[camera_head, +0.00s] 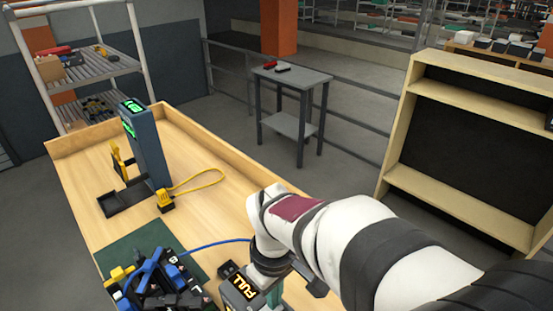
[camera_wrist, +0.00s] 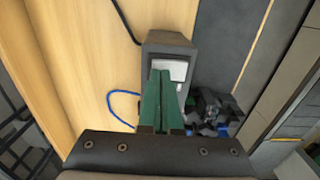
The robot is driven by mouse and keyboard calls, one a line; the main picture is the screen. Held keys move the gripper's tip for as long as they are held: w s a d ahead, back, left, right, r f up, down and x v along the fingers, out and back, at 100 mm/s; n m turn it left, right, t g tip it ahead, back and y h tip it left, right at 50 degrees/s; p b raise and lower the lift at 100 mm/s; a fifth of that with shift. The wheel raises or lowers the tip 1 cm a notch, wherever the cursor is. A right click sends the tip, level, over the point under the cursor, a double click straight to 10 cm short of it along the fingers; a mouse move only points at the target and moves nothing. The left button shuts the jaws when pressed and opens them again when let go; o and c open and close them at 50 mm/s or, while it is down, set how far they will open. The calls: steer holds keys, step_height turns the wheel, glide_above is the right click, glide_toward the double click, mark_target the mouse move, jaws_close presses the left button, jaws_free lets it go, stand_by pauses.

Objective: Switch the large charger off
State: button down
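A dark grey box-shaped charger with a display reading FULL (camera_head: 240,289) stands at the front of the wooden bench, partly cut off by the picture edge. In the wrist view a dark grey charger housing (camera_wrist: 165,42) with a pale panel on it lies straight ahead of my gripper (camera_wrist: 160,72). My gripper's green fingers are together, with only a thin line between them and nothing held. Their tips overlap the pale panel in the picture; I cannot tell whether they touch it. A taller blue-grey device with a green display (camera_head: 148,146) stands farther back.
The wooden bench (camera_head: 215,160) has free room in its middle. A yellow connector (camera_head: 165,201) and looped yellow cable lie by the tall device. A jumble of blue and black parts (camera_head: 158,283) sits on a green mat, left of the charger. A blue cable (camera_head: 215,243) runs across the bench.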

steer(key=shift+f, duration=0.2)
steer(key=shift+r, duration=2.25)
steer(key=s+d+m+y, duration=0.1)
steer(key=s+d+m, duration=0.2)
steer(key=s+m, duration=0.4)
steer(key=s+d+m, duration=0.4)
steer(key=s+m, duration=0.3)
steer(key=s, duration=0.1)
steer(key=shift+s+m+y, duration=0.3)
steer(key=shift+s+y, duration=0.05)
steer(key=shift+y, duration=0.05)
